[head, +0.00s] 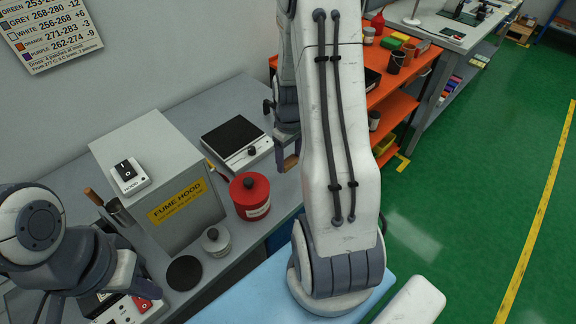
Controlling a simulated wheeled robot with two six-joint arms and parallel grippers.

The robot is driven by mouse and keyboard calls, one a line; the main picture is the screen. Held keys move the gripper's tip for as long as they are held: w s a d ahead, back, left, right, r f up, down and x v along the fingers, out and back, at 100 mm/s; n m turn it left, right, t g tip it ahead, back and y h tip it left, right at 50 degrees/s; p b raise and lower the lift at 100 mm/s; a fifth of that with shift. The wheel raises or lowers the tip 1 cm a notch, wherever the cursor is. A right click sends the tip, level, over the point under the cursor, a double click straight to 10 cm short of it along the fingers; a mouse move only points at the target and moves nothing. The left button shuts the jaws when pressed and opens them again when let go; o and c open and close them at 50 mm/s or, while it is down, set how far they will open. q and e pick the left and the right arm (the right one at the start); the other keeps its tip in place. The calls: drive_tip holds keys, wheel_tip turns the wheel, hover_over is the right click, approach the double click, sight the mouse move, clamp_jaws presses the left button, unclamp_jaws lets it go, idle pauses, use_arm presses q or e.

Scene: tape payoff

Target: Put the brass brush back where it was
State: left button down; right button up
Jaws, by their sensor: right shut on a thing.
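My right gripper (287,148) is at the back, right of the hot plate, partly hidden behind my right arm. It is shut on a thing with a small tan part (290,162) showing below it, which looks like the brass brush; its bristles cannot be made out. My left arm is at the lower left, and its gripper's jaws are hidden or too unclear to read. A metal cup (119,212) beside the fume hood box holds a tool with a brown wooden handle (93,196).
The grey bench carries a fume hood box (170,165), a hot plate (234,137), a red canister (250,197), a small grey pot (216,241) and a black disc (184,273). An orange shelf unit (398,92) stands beyond my right arm. The green floor on the right is clear.

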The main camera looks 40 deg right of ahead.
sight(289, 168)
drive_tip(key=shift+w+a+f, duration=0.1)
drive_tip(key=shift+f, duration=2)
drive_tip(key=shift+f, duration=0.2)
drive_tip(key=o, duration=1.4)
drive_tip(key=shift+r, duration=0.15)
